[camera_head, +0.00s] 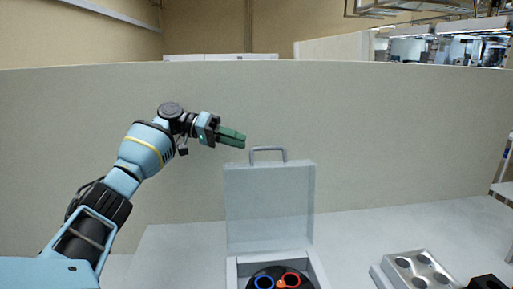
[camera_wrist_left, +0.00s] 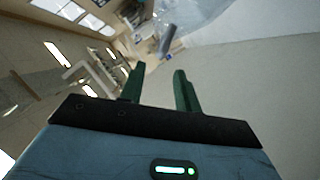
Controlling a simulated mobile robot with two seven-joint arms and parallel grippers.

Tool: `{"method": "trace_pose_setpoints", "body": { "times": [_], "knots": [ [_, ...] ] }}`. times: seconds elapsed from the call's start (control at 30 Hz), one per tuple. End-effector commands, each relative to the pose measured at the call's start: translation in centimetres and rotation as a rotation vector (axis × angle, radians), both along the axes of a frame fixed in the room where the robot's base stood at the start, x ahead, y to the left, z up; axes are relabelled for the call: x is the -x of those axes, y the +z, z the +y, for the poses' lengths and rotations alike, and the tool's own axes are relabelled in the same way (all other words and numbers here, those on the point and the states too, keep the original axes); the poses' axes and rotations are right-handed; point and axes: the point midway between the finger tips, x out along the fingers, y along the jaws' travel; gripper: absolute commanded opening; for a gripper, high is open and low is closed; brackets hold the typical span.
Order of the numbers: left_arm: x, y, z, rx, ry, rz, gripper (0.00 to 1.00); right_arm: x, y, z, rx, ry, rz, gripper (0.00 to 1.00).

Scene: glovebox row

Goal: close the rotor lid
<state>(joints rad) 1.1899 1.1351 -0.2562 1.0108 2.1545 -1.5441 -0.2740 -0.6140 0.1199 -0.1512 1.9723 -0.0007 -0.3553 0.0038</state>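The rotor lid (camera_head: 270,205) is a pale, see-through panel standing upright, open, at the back of a white box (camera_head: 232,272). A grey handle (camera_head: 267,149) sits on its top edge. Inside the box is a dark rotor (camera_head: 280,271) with a blue ring and a red ring. My left gripper (camera_head: 231,137) has green fingers and is above and left of the handle, apart from it. In the left wrist view its fingers (camera_wrist_left: 158,88) are spread with nothing between them. A grey bar and a clear panel beyond the fingertips look like the handle and lid. My right gripper is not visible.
A metal block with round wells (camera_head: 418,270) stands on the bench to the right, with a black object (camera_head: 487,283) beside it. A pale wall panel (camera_head: 400,130) runs behind the bench. The bench (camera_head: 185,250) is clear left of the box.

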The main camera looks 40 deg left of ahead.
Motion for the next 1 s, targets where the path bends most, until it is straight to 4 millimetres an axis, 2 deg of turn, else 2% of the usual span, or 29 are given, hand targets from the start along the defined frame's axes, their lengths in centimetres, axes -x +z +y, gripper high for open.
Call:
{"method": "trace_pose_setpoints", "body": {
  "times": [0.27,0.7,1.0],
  "knots": [
    [-0.3,-0.3,-0.5,-0.002,-0.003,0.007,0.33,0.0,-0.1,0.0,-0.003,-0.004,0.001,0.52],
    [-3.6,-1.9,-5.1,-0.002,-0.003,0.006,0.33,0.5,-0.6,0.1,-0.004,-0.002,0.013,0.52],
    [-4.4,-2.3,-6.2,-0.001,-0.002,0.004,0.33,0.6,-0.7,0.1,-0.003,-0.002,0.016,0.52]
  ]
}}
